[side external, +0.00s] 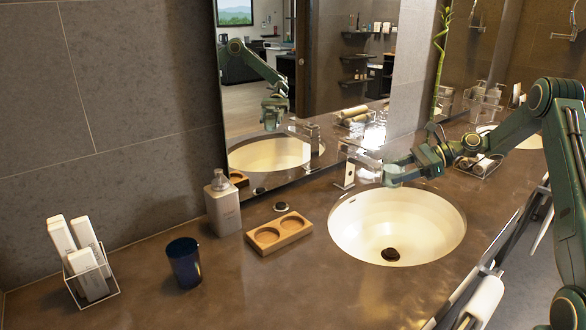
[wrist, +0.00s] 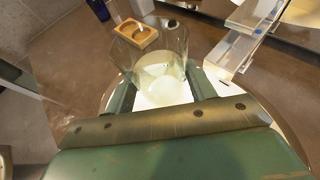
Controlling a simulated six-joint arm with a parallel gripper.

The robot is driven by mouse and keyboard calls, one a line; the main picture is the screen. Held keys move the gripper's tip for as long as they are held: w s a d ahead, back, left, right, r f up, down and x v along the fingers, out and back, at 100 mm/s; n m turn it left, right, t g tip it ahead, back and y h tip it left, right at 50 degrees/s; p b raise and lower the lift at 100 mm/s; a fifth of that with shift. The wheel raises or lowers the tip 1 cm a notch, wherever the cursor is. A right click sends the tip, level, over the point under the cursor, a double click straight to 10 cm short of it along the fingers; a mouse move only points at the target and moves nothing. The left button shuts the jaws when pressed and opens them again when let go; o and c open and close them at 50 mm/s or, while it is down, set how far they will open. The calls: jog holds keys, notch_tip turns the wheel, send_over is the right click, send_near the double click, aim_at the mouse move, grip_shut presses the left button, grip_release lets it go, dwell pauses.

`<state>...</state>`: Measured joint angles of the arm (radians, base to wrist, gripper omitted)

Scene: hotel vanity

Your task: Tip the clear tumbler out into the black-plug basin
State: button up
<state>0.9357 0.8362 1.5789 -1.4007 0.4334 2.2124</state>
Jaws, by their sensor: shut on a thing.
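My gripper (side external: 398,172) is over the back edge of the near basin (side external: 440,222), close to the faucet (side external: 346,172). The basin is white and oval with a black plug (side external: 390,254) at its bottom. In the wrist view, my gripper (wrist: 160,92) is shut on the clear tumbler (wrist: 150,62), with one finger on each side. The tumbler is see-through, with white basin showing behind it. I cannot tell how much it holds or exactly how far it is tilted. In the side view the tumbler is small and hard to make out at the fingertips.
A wooden tray (side external: 278,232) with two round recesses, a soap dispenser (side external: 222,203) and a dark blue cup (side external: 184,262) stand left of the basin. White bottles in a wire rack (side external: 88,260) are at far left. A second basin (side external: 512,138) is at right. A mirror rises behind.

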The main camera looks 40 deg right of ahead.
jog(key=shift+m+t+h, duration=0.4)
jog(key=shift+m, duration=0.1)
jog(key=s+d, duration=0.2)
jog(key=s+d+f, duration=0.1)
jog(key=s+d, duration=0.1)
jog(key=shift+s, duration=0.15)
jog(key=shift+w+a+f+g+h, duration=0.1)
jog(key=shift+f+g+h, duration=0.3)
jog(key=shift+g+h, duration=2.25)
jog(key=shift+w+a+f+g+h, duration=0.1)
jog(key=shift+f+g+h, duration=0.25)
jog(key=shift+g+h, duration=2.25)
jog(key=shift+w+a+f+g+h, duration=0.1)
jog(key=shift+f+g+h, duration=0.3)
jog(key=shift+g+h, duration=2.2)
